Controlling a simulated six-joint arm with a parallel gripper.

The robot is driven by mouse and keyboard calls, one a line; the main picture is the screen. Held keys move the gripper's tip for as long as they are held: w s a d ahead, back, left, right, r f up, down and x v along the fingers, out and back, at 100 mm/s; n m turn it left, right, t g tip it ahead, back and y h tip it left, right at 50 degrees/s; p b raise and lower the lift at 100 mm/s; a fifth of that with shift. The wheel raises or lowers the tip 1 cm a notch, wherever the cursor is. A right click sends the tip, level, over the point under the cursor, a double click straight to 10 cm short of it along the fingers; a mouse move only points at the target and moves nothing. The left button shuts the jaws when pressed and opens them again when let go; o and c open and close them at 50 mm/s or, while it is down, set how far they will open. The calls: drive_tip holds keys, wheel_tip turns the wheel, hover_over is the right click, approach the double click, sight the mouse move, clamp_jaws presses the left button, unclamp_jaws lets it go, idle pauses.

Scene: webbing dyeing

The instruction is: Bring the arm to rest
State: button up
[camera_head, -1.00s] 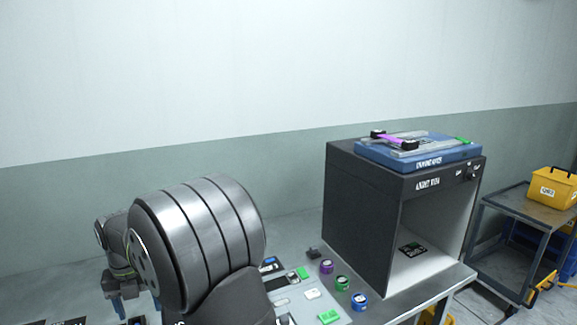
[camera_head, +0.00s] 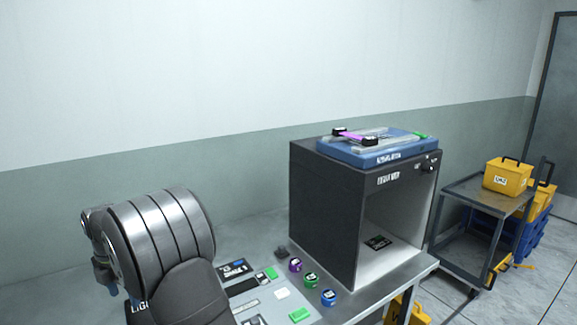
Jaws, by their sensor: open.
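My arm's large grey ribbed link fills the lower left of the head view. My gripper (camera_head: 109,287) shows only in part at the left edge of that link, pointing down, with a blue finger visible. The rest of it is hidden behind the link. It is open, and I see nothing held in it. It is above the left part of the bench, apart from the dark box.
A dark open-fronted box (camera_head: 325,215) stands on the bench, with a blue tray (camera_head: 345,155) on top. Purple (camera_head: 295,265), green (camera_head: 311,280) and blue (camera_head: 328,297) round pots stand left of it. A cart (camera_head: 470,190) with a yellow bin (camera_head: 507,180) is at right.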

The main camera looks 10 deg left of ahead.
drive_tip(key=w+a+f+m, duration=0.2)
drive_tip(key=w+a+m, duration=0.1)
drive_tip(key=m, duration=0.4)
drive_tip(key=shift+w+f, duration=0.4)
drive_tip(key=shift+w, duration=0.45)
drive_tip(key=shift+o, duration=0.5)
drive_tip(key=o, duration=0.7)
drive_tip(key=s+d+r+m, duration=0.3)
drive_tip(key=s+r+m, duration=0.6)
drive_tip(key=s, duration=0.2)
drive_tip(key=s+d+r+m, duration=0.2)
drive_tip(key=s+r+m, duration=0.7)
drive_tip(key=s, duration=0.2)
drive_tip(key=f, duration=1)
drive_tip(key=shift+s+d, duration=0.1)
drive_tip(key=shift+s, duration=0.1)
